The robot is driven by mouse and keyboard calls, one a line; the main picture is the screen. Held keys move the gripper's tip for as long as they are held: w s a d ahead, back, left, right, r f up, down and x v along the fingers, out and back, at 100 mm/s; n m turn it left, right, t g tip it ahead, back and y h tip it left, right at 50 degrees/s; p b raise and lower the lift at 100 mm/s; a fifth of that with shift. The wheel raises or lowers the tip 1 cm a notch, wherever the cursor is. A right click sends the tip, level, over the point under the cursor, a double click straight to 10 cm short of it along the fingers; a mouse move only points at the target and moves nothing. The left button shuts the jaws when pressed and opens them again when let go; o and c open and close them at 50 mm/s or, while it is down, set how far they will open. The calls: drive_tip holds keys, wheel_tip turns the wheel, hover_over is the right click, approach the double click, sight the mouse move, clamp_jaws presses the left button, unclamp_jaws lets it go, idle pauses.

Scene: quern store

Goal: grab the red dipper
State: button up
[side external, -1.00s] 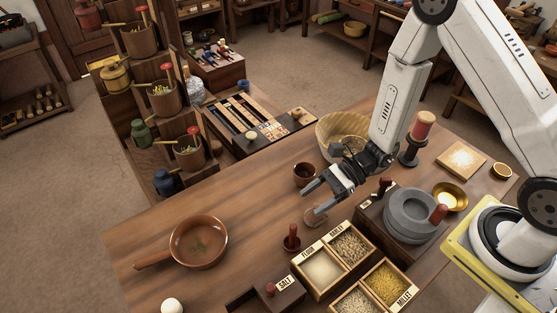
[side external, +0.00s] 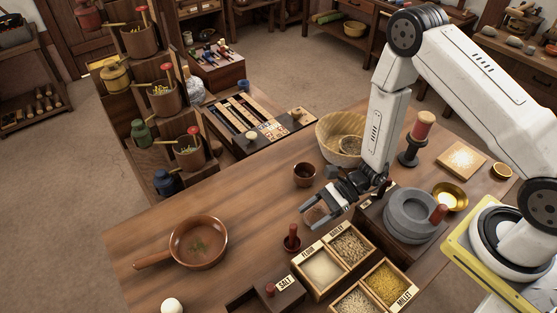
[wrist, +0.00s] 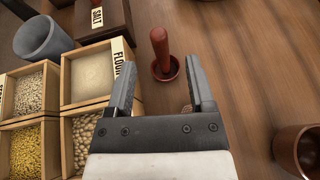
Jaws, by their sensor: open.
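A small dipper with an upright red handle (side external: 291,240) and a round dark red base stands on the wooden table, left of the grain boxes. It also shows in the wrist view (wrist: 161,50), just beyond the fingertips and roughly centred between them. My gripper (side external: 308,214) is open and empty above the table, up and to the right of the dipper in the side view, apart from it. Both fingers (wrist: 161,72) show in the wrist view with a clear gap. Other red-handled tools (side external: 193,131) stand in pots on the stepped shelf.
Boxes of flour (side external: 322,268), barley and millet stand right of the dipper, a salt box (side external: 272,295) below it. A brown cup (side external: 305,174) stands behind my gripper. A grey quern (side external: 412,215) is at right, a brown pan (side external: 199,242) at left. Table between pan and cup is clear.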

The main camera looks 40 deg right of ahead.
drive_tip(key=shift+f, duration=0.5)
drive_tip(key=shift+a+f, duration=0.2)
drive_tip(key=shift+f, duration=0.05)
drive_tip(key=shift+w+a+f, duration=0.1)
drive_tip(key=shift+a+f, duration=0.1)
drive_tip(key=shift+a, duration=0.35)
drive_tip(key=shift+a, duration=0.15)
hover_over(287, 248)
drive_tip(key=shift+a+f, duration=0.1)
drive_tip(key=shift+f, duration=1)
clamp_jaws()
